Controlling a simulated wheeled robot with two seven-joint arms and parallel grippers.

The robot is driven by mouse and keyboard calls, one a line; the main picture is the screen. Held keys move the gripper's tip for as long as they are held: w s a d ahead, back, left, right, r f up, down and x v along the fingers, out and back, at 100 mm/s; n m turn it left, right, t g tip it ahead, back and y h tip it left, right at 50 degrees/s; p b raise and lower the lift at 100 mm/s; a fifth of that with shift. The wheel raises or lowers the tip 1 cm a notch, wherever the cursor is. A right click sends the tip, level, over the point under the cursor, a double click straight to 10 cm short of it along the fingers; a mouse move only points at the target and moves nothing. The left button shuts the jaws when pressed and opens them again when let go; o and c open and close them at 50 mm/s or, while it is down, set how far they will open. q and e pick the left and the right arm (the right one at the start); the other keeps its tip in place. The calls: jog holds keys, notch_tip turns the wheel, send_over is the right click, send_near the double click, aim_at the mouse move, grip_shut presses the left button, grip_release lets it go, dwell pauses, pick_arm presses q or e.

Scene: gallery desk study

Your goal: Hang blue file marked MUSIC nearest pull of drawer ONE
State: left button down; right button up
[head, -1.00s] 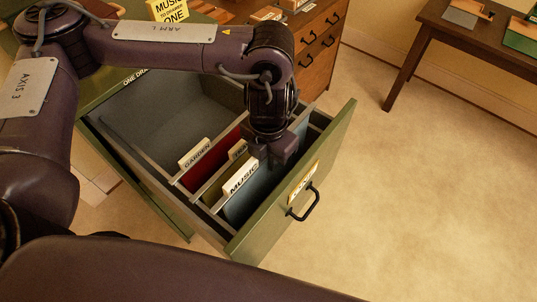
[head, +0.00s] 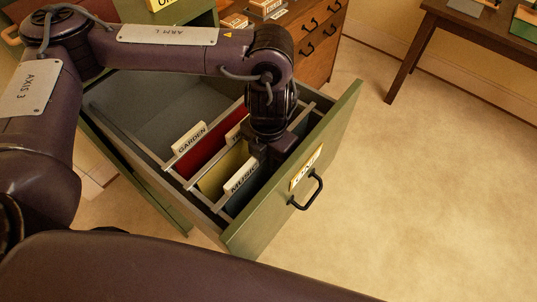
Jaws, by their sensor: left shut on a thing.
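In the head view, the green drawer (head: 290,196) stands pulled out, with a black pull (head: 307,193) and a small yellow label on its front. The blue file with the white MUSIC tab (head: 241,178) hangs in the drawer, the file nearest the front and the pull. My left gripper (head: 268,160) is shut on the top of the blue file; its fingertips are partly hidden by the wrist. Behind it hang a yellowish file (head: 217,179), its tab partly hidden by my arm, and a red file with a GARDEN tab (head: 189,138). My right gripper is not in view.
The rear of the drawer (head: 165,110) is empty. A wooden cabinet (head: 322,45) with black pulls stands behind. A dark wood table (head: 450,35) is at upper right. The carpet (head: 420,190) on the right is clear.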

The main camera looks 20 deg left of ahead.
pick_arm(q)
jog(key=c, duration=1.4)
grip_release()
jog(key=shift+o, duration=0.2)
jog(key=shift+r+p, duration=0.3)
jog(key=shift+r, duration=3.65)
